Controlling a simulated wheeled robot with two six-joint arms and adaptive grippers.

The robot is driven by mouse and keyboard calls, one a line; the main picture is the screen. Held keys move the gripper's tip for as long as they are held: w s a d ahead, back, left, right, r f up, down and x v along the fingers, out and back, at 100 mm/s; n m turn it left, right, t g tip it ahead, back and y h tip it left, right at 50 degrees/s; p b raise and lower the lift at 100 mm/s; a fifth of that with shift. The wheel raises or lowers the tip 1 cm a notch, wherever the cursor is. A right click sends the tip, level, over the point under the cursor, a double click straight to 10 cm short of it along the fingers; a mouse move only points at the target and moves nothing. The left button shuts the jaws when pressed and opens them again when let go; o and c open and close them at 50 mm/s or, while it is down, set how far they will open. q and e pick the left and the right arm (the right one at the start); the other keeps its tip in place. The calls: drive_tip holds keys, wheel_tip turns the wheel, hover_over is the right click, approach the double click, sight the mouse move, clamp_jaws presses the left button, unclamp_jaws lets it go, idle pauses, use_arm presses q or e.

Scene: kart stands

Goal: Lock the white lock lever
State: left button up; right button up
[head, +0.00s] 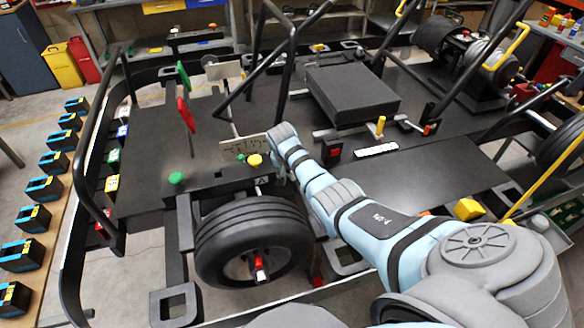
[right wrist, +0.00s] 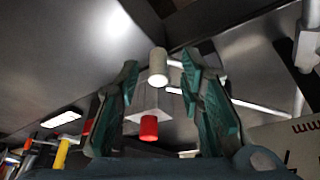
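In the right wrist view, a white cylindrical knob (right wrist: 160,66), which looks like the lock lever's end, stands at the upper edge of a pale grey block (right wrist: 150,100). A red cylinder (right wrist: 149,128) sits at the block's near edge. My right gripper (right wrist: 162,72) is open, with a dark teal finger on each side of the white knob. I see gaps, and cannot tell any contact. In the head view my right arm reaches to the kart's middle, above the front wheel; its fingers and the white lever cannot be made out there. My left gripper is not in view.
A white marked panel (head: 233,148) stands by my right wrist. Green (head: 176,178) and yellow (head: 254,160) knobs and a black wheel (head: 252,240) are near. Dark frame tubes (head: 292,60) rise behind. A red-tipped lever (head: 187,115) stands at left.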

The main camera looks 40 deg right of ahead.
wheel_tip(320, 180, up, 10)
drive_tip(key=shift+f, duration=0.15)
drive_tip(key=s+d+n+t+y+b, duration=0.1)
drive_tip(key=s+d+n+b, duration=0.3)
drive_tip(key=d+b, duration=0.25)
drive_tip(key=s+a+r+n+t+y+p, duration=0.1)
drive_tip(key=a+r+n+y, duration=0.15)
drive_tip(key=a+n, duration=0.35)
drive_tip(key=shift+n, duration=0.6)
drive_tip(key=b+x, duration=0.2)
drive_tip(key=x, duration=1.2)
drive_tip(key=shift+s+f, duration=0.1)
drive_tip(key=shift+s, duration=0.05)
